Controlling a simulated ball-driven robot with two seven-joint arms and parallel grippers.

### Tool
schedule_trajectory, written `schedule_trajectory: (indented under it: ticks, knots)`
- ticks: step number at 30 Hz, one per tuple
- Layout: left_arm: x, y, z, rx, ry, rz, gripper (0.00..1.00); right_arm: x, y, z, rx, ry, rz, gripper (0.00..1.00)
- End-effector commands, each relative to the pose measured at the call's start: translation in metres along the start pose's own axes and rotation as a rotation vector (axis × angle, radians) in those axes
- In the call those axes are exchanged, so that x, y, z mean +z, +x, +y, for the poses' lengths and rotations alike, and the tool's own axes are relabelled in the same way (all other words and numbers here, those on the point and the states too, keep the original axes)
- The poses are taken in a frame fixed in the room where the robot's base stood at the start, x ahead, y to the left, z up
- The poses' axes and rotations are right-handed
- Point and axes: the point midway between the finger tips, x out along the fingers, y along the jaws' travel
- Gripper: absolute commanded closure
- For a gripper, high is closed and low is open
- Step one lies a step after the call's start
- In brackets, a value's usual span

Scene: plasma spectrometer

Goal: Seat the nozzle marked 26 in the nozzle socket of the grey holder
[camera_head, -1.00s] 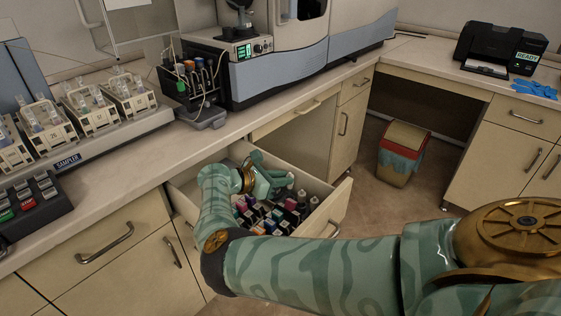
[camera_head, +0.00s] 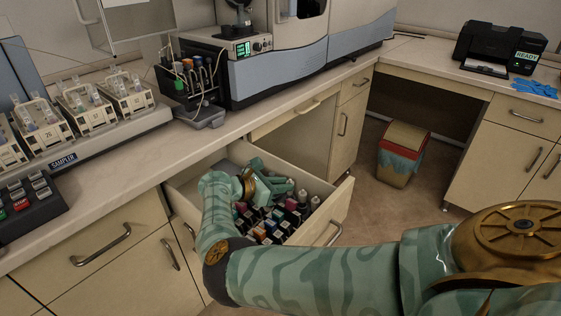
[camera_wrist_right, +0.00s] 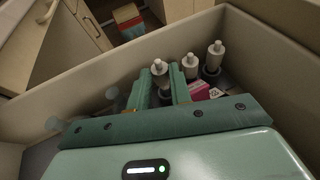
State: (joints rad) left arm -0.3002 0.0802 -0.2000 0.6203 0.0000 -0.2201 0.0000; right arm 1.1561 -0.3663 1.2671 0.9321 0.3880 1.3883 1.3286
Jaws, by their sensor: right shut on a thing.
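My right gripper (camera_head: 284,187) is inside the open drawer, low over its contents. In the right wrist view its two green fingers (camera_wrist_right: 162,88) are shut on a white-topped piece (camera_wrist_right: 159,69), whose lower part is grey. No mark on the held piece is readable, so I cannot tell whether it is the nozzle marked 26. Two similar white-topped pieces stand beside the gripper, one close by (camera_wrist_right: 190,62) and one farther right (camera_wrist_right: 215,52). I cannot pick out the grey holder or its nozzle socket. My left gripper is not in view.
The drawer (camera_head: 335,203) holds several tightly packed small bottles and boxes, and its walls stand close around the gripper. On the counter are numbered sample racks (camera_head: 41,128), a bottle stand (camera_head: 187,77) and a large grey instrument (camera_head: 285,72). A bin (camera_head: 403,150) stands on the floor.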

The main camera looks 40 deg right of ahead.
Motion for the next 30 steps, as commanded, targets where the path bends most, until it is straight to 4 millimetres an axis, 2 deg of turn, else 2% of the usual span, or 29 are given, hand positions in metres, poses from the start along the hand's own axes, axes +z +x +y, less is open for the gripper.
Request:
schedule_trajectory:
  ticks: [15, 24, 25, 27, 30]
  knots:
    - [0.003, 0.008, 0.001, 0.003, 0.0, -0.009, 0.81, -0.013, 0.005, 0.0, -0.001, -0.001, -0.001, 1.0]
    - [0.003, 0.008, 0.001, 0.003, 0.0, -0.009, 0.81, -0.013, 0.005, 0.0, 0.0, 0.0, 0.0, 1.0]
    - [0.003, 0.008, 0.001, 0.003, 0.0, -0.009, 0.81, -0.013, 0.005, 0.0, 0.0, 0.0, 0.0, 0.71]
    - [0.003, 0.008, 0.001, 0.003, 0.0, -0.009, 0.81, -0.013, 0.005, 0.0, 0.0, 0.0, 0.0, 0.54]
    - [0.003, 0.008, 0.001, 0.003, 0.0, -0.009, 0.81, -0.013, 0.005, 0.0, 0.0, 0.0, 0.0, 0.54]
